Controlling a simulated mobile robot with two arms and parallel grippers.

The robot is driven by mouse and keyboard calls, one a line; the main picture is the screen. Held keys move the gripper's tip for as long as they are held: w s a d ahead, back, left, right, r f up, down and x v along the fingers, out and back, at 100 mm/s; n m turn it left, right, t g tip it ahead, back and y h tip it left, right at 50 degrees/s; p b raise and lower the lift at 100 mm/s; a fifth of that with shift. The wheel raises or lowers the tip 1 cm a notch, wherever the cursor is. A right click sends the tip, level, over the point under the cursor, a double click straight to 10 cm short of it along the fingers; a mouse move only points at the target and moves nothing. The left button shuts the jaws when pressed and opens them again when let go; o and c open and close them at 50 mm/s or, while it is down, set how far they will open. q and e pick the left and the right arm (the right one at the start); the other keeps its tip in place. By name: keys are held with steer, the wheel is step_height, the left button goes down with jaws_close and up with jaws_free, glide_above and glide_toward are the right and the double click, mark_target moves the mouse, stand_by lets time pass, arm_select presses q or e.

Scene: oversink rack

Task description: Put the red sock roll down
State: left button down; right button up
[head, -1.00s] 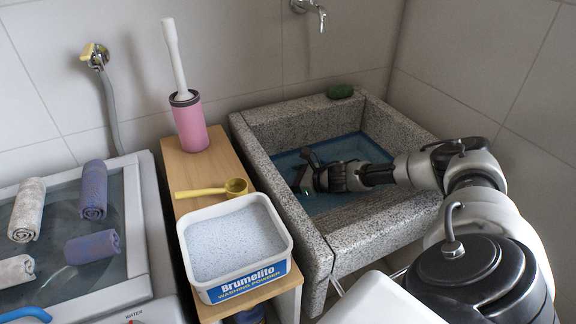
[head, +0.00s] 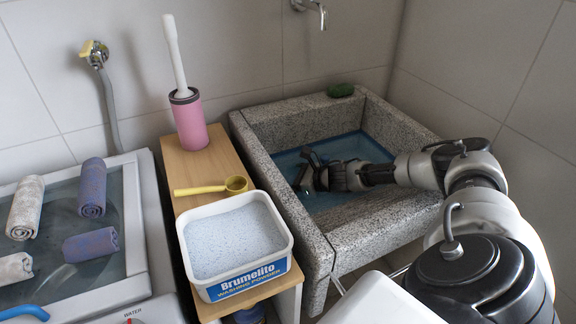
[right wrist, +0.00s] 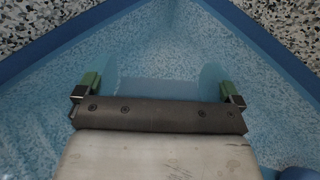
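No red sock roll can be made out in either view. My right gripper (head: 306,172) is down inside the grey stone sink (head: 325,243), over its blue interior. In the right wrist view the right gripper (right wrist: 159,88) has its two green-padded fingers wide apart, with only blue, speckled surface visible between them. Part of a dark blue rounded thing (right wrist: 298,173) shows at the lower right corner of that view; I cannot tell what it is. My left gripper is not in view.
Pale rolls (head: 26,207) and purple-blue rolls (head: 92,187) lie on the washer lid at left. A washing powder tub (head: 246,278), yellow scoop (head: 210,188) and pink brush holder (head: 188,120) stand on the wooden shelf.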

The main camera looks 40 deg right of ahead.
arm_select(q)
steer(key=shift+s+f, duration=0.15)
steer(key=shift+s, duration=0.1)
arm_select(e)
steer(key=shift+s+a+f, duration=0.1)
steer(key=shift+a+f, duration=0.1)
steer(key=shift+a, duration=0.05)
steer(key=shift+d+r+p, duration=0.1)
steer(key=shift+r+p, duration=0.55)
steer(key=shift+p, duration=0.1)
steer(key=shift+s+d+r, duration=0.15)
steer(key=shift+s+d, duration=0.2)
steer(key=shift+s, duration=0.25)
steer(key=v, duration=0.5)
steer(key=shift+s+d+r, duration=0.15)
steer(key=shift+s, duration=0.05)
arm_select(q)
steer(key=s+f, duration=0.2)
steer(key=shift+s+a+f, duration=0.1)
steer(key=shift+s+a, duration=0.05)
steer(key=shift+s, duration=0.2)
arm_select(e)
steer(key=shift+s+d+r, duration=0.1)
steer(key=shift+s+r, duration=0.1)
steer(key=shift+r, duration=0.05)
